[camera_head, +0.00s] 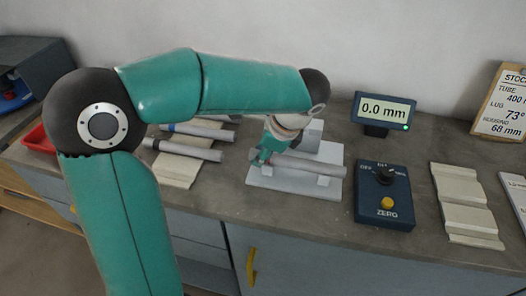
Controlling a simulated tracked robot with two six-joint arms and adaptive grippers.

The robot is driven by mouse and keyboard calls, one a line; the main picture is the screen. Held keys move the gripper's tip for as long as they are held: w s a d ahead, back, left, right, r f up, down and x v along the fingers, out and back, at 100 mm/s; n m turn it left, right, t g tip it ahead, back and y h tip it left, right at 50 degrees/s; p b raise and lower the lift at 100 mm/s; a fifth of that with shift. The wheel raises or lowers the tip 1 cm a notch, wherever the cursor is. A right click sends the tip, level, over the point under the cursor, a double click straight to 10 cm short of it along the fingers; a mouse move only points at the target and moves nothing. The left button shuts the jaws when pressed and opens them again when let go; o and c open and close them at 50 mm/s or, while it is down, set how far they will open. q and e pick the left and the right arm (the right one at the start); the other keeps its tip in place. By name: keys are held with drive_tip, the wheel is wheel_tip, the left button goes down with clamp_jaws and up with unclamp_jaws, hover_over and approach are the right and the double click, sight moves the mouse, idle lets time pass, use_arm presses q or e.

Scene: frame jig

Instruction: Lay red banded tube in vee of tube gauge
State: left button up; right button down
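A grey tube (315,166) lies crosswise over the white plate of the tube gauge (294,187), low over its small vee blocks. A small red patch, which looks like its band, shows near its left end beside my gripper. My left gripper (262,159) reaches down from above at that left part of the tube. Its fingers are small and partly hidden by the wrist, so I cannot tell whether they grip the tube. I cannot tell whether the tube rests fully in the vee. My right gripper is out of view.
Several grey tubes lie on a cream rack (177,168) to the left. A display (384,110) reads 0.0 mm. A dark blue control box (384,197) stands right of the gauge, then a cream grooved block (465,204). A red tray (40,139) is at far left.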

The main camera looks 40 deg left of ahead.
use_arm(q)
drive_tip(key=shift+o, duration=0.8)
drive_tip(key=shift+w+d+f, duration=0.1)
drive_tip(key=shift+d+f, duration=0.05)
drive_tip(key=shift+f, duration=0.1)
drive_tip(key=shift+r, duration=0.15)
drive_tip(key=shift+d+r, duration=0.1)
drive_tip(key=shift+r, duration=0.05)
drive_tip(key=v, duration=1.1)
drive_tip(key=shift+r, duration=0.25)
